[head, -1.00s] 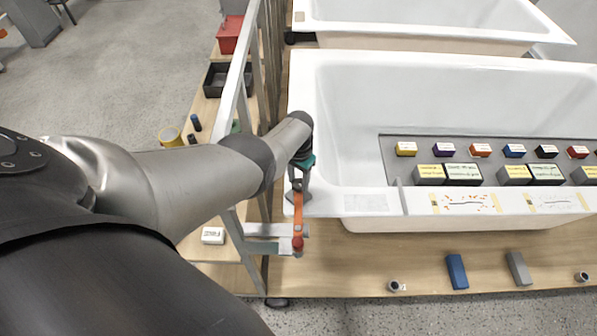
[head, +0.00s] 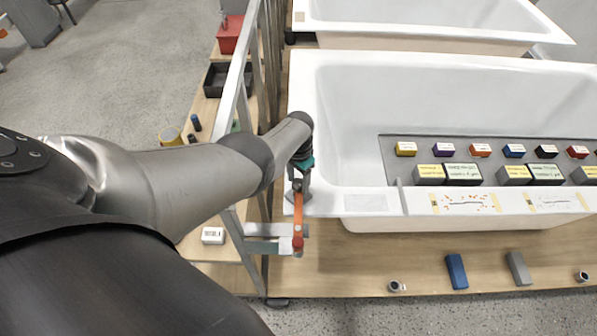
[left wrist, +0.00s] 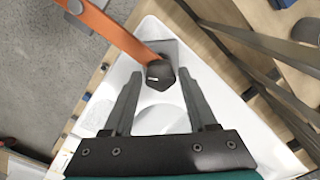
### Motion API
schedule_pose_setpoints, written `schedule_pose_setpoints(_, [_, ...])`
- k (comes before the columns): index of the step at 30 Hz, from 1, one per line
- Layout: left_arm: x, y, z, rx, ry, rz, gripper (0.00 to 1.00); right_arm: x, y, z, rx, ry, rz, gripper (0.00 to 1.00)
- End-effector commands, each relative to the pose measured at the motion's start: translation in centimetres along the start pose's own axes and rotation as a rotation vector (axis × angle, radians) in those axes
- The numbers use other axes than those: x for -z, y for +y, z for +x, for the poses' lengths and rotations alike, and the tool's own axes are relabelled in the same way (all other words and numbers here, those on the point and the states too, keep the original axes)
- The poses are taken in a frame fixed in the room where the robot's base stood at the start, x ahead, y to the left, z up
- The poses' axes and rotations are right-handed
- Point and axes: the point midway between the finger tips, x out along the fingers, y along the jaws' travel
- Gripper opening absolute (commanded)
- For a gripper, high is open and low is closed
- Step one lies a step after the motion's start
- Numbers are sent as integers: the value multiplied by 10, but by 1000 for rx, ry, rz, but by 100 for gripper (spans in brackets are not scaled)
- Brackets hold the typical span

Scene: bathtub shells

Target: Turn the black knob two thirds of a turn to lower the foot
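The black knob (left wrist: 160,75) sits on a small grey plate at the end of an orange bar, in the left wrist view. The orange bar (head: 298,228) also shows in the head view, at the tub's front left corner. My left gripper (left wrist: 160,72) is open, its two fingers on either side of the knob, with a narrow gap seen on each side. In the head view the left gripper (head: 299,178) points down over the corner, and the knob is hidden. The foot cannot be made out. My right gripper is not in view.
The white bathtub shell (head: 350,85) holds a grey board with several coloured blocks. A grey metal frame (head: 233,95) stands close left of my wrist. A blue block (head: 456,271) and a grey block (head: 519,268) lie on the wooden platform in front.

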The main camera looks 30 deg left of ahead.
Motion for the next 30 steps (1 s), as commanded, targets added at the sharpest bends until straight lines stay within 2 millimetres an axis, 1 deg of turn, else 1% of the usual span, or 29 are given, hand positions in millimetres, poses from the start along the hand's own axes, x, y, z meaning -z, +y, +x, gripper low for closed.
schedule_pose_setpoints(1, [0,0,0,0,0,0,65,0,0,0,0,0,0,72])
schedule_pose_setpoints(4, [0,0,0,0,1,-1,76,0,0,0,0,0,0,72])
schedule_pose_setpoints(11, [1,0,0,1,2,-1,76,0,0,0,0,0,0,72])
schedule_pose_setpoints(16, [0,0,-7,1,2,-1,76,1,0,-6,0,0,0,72])
schedule_pose_setpoints(20, [0,0,-21,1,2,0,76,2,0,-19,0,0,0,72])
schedule_pose_setpoints(30, [1,0,-70,1,3,-1,76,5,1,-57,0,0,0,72])
